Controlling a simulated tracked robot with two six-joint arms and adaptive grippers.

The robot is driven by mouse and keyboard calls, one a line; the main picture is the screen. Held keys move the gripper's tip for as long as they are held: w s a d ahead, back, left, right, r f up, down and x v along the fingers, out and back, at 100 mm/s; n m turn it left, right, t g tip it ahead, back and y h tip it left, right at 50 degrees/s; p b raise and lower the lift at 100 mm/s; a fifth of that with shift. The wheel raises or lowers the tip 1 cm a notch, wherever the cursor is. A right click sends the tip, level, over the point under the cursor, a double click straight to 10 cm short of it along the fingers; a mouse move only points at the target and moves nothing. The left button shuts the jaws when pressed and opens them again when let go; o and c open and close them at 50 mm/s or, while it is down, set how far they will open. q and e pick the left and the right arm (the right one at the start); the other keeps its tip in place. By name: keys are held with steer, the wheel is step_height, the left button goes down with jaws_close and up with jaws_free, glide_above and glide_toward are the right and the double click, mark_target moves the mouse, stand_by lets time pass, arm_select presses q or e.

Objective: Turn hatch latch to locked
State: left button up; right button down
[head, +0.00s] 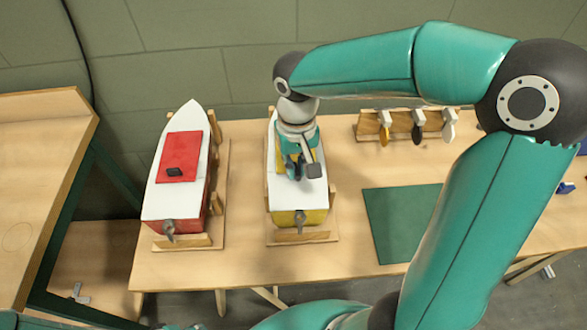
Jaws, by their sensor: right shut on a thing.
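A white boat with a yellow lower hull (287,217) sits in a wooden cradle at the middle of the table. Its yellow hatch (278,158) is mostly covered by my right gripper (299,172), which reaches down onto the deck from above. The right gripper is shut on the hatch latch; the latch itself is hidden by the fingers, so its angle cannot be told. A second boat (160,206), white with a red lower hull, stands to the left. It has a red hatch (181,150) with a black latch (176,172). My left gripper is not in view.
A wooden rack (368,127) with yellow, black and white propeller-like parts stands at the back right. A green mat (395,215) lies bare right of the yellow boat. A wooden bench (40,150) stands at the left. My right arm crosses the right side.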

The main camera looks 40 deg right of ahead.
mark_target(297, 169)
steer(key=shift+d+r+m+b, duration=0.1)
steer(key=shift+m+b, duration=0.35)
steer(key=shift+m, duration=1.15)
steer(key=c, duration=1.2)
jaws_free()
step_height(297, 169, up, 12)
